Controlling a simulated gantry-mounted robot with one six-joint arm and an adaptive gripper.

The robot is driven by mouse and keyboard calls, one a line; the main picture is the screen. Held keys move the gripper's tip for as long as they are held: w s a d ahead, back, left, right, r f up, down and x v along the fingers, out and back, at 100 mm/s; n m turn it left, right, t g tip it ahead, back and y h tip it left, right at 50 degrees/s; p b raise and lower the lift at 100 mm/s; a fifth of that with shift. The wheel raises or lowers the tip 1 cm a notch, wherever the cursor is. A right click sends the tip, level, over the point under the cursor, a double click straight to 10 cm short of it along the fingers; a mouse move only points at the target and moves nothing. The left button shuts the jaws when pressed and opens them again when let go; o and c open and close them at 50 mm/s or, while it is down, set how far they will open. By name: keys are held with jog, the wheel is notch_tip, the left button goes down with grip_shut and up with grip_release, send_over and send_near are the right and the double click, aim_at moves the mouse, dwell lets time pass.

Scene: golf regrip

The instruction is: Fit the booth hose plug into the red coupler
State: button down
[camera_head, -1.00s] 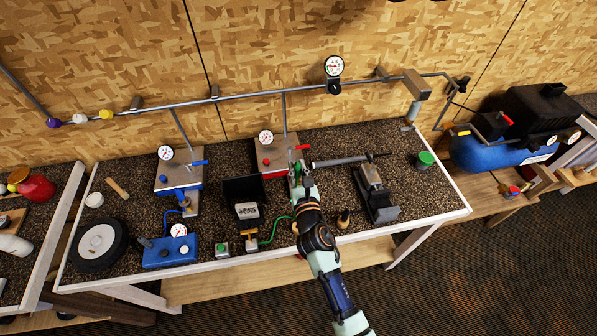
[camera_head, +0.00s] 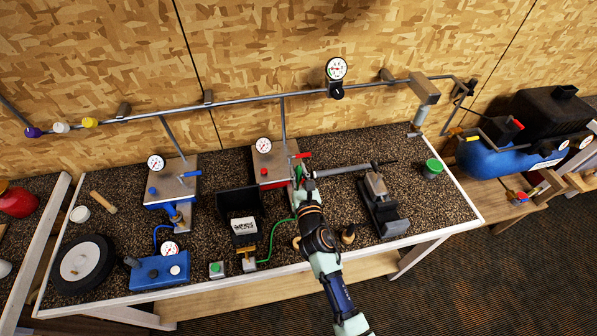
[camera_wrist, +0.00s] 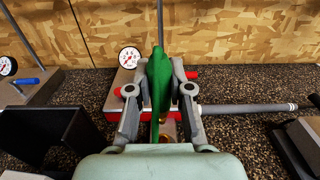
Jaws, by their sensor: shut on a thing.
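My gripper (camera_head: 300,188) is shut on the green booth hose plug (camera_wrist: 159,85), which stands upright between the two fingers in the wrist view. A small brass piece (camera_wrist: 168,130) shows low between the fingers. The green hose (camera_head: 275,236) runs from the brass fitting by the black booth (camera_head: 240,203) toward my gripper. The plug is directly in front of the red-trimmed station (camera_head: 270,163) with its gauge and red lever (camera_head: 302,155). I cannot pick out the red coupler for sure; the plug and fingers cover that area, so contact is unclear.
A grey bar (camera_head: 343,171) reaches right from beside my gripper to a black vise (camera_head: 380,208). The blue-trimmed station (camera_head: 172,188), blue box (camera_head: 160,272) and tyre (camera_head: 83,265) are left. The bench between the vise and green-topped can (camera_head: 433,168) is mostly clear.

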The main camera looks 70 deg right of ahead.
aim_at(299, 184)
jog(key=shift+f+b, duration=1.1)
jog(key=shift+f, duration=0.6)
jog(key=shift+f, duration=0.15)
dwell(0.6)
jog(key=shift+f, duration=0.35)
jog(key=shift+f+b, duration=1.15)
jog(key=shift+b, duration=0.1)
jog(key=c, duration=1)
grip_release()
jog(key=shift+s+a, duration=0.1)
jog(key=v, duration=1.1)
jog(key=shift+s+a, duration=0.2)
jog(key=shift+a, duration=0.1)
